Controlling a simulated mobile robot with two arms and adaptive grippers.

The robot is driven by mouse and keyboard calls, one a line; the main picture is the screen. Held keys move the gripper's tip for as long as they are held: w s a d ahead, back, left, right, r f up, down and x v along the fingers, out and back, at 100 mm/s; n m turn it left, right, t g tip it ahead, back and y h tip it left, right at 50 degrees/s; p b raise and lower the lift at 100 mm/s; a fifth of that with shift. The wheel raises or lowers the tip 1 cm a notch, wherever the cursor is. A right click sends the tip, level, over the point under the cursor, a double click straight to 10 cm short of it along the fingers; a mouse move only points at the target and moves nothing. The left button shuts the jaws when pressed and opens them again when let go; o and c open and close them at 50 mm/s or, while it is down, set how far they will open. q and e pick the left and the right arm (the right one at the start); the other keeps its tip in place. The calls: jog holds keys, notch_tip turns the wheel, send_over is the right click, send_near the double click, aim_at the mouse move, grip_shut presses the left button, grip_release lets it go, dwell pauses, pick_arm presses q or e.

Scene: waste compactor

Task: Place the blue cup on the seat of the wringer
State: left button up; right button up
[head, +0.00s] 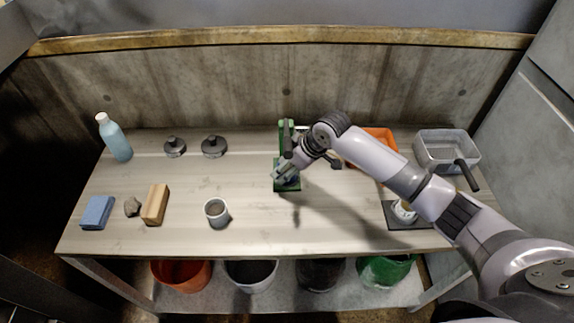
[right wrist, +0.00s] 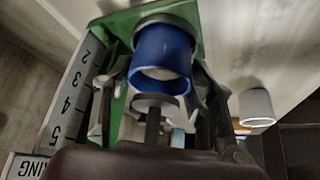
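The green wringer (head: 285,134) stands at the middle of the table against the back. Its green base (right wrist: 117,24) shows in the right wrist view, with a dark round press plate (right wrist: 155,102) on a stem. The blue cup (right wrist: 162,58) is at the green base, in line with the press plate; whether it rests fully on the seat is hard to tell. My right gripper (head: 283,173) reaches in low at the front of the wringer. In the right wrist view its fingers (right wrist: 160,95) are spread on either side, with gaps to the cup. My left gripper is not in view.
A grey cup (head: 217,212) stands front of centre. A blue bottle (head: 116,140), dark weights (head: 214,146), a wooden block (head: 155,205) and a blue sponge (head: 97,212) are left. An orange tray (head: 380,139) and a grey pan (head: 447,150) are right, beside my arm.

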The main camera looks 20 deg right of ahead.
jog(key=shift+d+r, duration=0.2)
jog(key=shift+r, duration=0.25)
jog(key=v, duration=1.1)
jog(key=shift+s+b, duration=0.25)
jog(key=shift+b, duration=0.1)
jog(key=shift+r, duration=0.1)
